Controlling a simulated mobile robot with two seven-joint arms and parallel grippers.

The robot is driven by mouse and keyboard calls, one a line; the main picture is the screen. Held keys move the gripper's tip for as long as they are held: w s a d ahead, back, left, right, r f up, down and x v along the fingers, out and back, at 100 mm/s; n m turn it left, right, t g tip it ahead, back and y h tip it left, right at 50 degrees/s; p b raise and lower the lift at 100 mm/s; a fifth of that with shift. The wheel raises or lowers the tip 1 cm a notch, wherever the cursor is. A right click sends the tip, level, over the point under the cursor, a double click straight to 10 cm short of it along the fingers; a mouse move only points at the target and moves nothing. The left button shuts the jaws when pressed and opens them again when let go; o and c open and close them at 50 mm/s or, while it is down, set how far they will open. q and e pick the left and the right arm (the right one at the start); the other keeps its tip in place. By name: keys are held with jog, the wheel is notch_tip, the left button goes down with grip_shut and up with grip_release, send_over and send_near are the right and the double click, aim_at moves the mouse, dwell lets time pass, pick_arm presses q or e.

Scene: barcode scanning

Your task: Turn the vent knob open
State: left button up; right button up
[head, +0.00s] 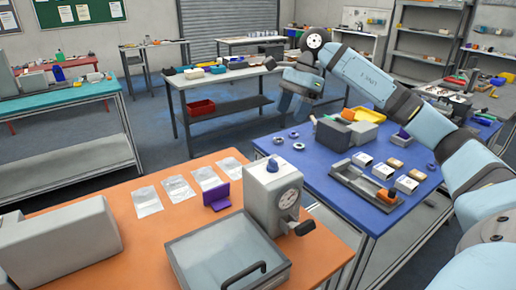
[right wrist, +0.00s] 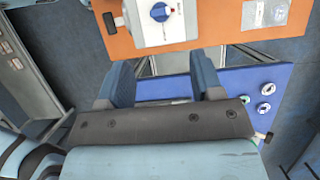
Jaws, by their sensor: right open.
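The blue vent knob (head: 273,165) sits on top of the grey box-shaped unit (head: 262,209), which has a round gauge and a black lever on its sides. The unit stands on the orange table. In the right wrist view the knob (right wrist: 160,12) shows near the top edge, past the fingers. My right gripper (head: 292,112) is open and empty, its fingers pointing down, raised and well apart from the knob. In the right wrist view, my right gripper (right wrist: 163,68) has its two blue fingers spread wide. My left gripper is not in view.
A clear-lidded chamber (head: 228,255) with a black handle stands beside the unit. A purple bracket (head: 218,197) and several clear bags lie behind it. The blue table (head: 315,165) on the right holds a grey tray, bins and small boxes. A grey machine (head: 65,245) stands at front left.

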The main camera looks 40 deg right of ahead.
send_near(273, 160)
jog(key=p+x, duration=0.1)
jog(key=x, duration=0.8)
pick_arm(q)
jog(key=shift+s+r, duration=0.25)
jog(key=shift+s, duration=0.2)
pick_arm(e)
jog(key=c, duration=0.9)
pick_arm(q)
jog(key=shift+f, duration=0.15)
